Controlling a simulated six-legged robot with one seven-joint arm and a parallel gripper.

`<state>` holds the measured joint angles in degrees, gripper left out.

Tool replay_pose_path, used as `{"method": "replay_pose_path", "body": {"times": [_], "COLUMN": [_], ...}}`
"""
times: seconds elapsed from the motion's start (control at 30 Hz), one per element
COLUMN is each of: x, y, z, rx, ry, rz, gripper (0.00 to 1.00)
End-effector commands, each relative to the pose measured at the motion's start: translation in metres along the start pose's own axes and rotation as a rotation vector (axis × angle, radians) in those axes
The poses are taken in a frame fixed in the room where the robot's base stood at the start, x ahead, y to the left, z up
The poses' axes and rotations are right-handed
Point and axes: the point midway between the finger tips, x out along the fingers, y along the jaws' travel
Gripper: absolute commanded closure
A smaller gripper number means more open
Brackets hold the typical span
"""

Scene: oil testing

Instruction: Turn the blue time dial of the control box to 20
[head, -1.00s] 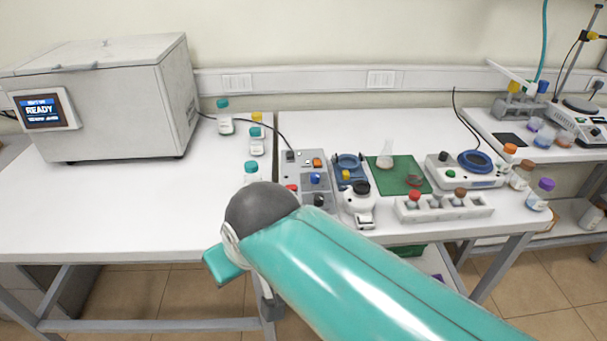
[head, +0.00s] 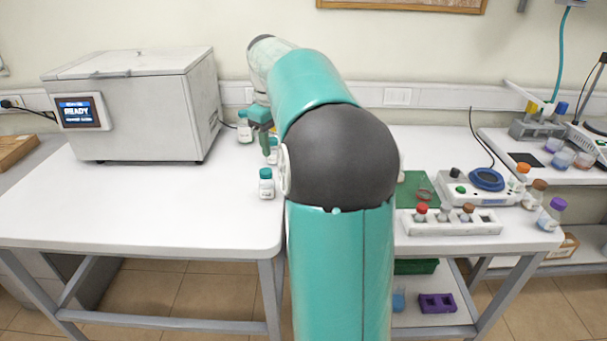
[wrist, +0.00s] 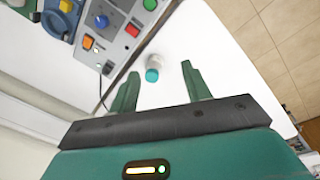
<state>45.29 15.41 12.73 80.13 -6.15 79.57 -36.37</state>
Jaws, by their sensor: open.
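The control box (wrist: 110,30) is grey and lies at the upper left of the wrist view. Its blue dial (wrist: 101,20) sits on the panel near orange, red and green buttons; the number it points at is too small to read. In the head view my arm hides the box. My gripper (wrist: 160,86) is open and empty. It is apart from the dial, which lies beyond the left finger toward the top of the wrist view. In the head view the gripper (head: 264,140) is above the bottles at the back of the table, partly hidden by my arm.
A teal-capped bottle (wrist: 152,73) shows between the fingers in the wrist view. A bottle (head: 266,184) stands at the table's right part, with another (head: 244,130) behind. The white READY machine (head: 145,105) is at left. A rack (head: 450,222) stands right of my arm.

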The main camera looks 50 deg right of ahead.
Motion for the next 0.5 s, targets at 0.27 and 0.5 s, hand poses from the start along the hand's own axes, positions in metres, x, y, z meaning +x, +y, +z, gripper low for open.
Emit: {"method": "replay_pose_path", "body": {"times": [0.27, 0.5], "x": [0.051, 0.067], "y": [0.133, 0.158], "z": [0.044, 0.060], "rx": [0.029, 0.031], "ry": [-0.044, -0.046], "rz": [-0.106, -0.131], "gripper": [0.52, 0.52]}}
